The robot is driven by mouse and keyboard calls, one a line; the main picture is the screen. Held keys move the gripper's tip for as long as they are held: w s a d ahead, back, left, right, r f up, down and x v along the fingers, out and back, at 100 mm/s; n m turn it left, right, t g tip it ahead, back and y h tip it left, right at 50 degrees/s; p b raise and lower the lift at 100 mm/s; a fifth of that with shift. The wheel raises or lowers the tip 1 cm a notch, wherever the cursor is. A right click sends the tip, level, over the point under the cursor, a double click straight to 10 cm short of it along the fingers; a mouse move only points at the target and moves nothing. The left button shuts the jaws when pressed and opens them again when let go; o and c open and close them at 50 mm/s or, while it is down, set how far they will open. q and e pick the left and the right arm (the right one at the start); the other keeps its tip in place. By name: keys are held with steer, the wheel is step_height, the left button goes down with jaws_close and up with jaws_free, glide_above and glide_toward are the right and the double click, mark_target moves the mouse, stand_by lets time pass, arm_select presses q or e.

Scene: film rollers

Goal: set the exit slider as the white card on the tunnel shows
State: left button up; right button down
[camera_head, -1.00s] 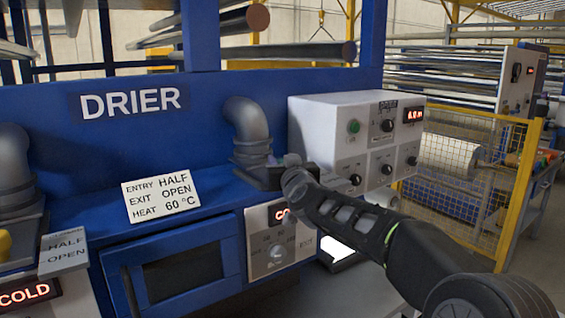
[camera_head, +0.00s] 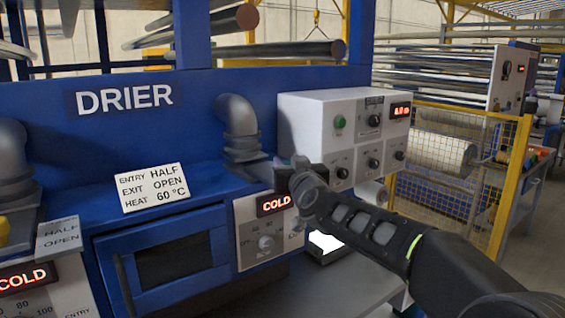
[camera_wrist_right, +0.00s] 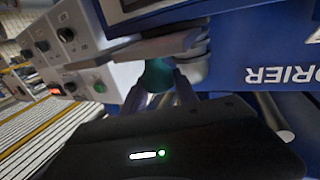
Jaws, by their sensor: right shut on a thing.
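The white card (camera_head: 152,188) on the blue tunnel reads ENTRY HALF, EXIT OPEN, HEAT 60 °C. The exit slider (camera_head: 279,179) shows as a dark plate at the foot of the right-hand grey duct (camera_head: 239,127). My right gripper (camera_head: 297,172) is at its outer end. In the right wrist view my right gripper (camera_wrist_right: 160,82) is shut on a teal knob (camera_wrist_right: 156,74), seemingly the exit slider's knob. The slider's scale is hidden. My left gripper is not in view.
A white control box (camera_head: 325,129) stands right of the duct. Below is a COLD display panel (camera_head: 265,238). A left label (camera_head: 60,234) reads HALF, OPEN, near a yellow knob (camera_head: 3,230). A yellow mesh fence (camera_head: 450,175) stands at right.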

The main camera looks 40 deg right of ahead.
steer(key=shift+f, duration=0.15)
steer(key=c, duration=1)
jaws_free()
steer(key=shift+s, duration=0.15)
steer(key=shift+o, duration=0.2)
steer(key=v, duration=0.7)
steer(key=shift+s+b, duration=0.3)
steer(key=shift+s, duration=0.05)
steer(key=shift+a, duration=0.1)
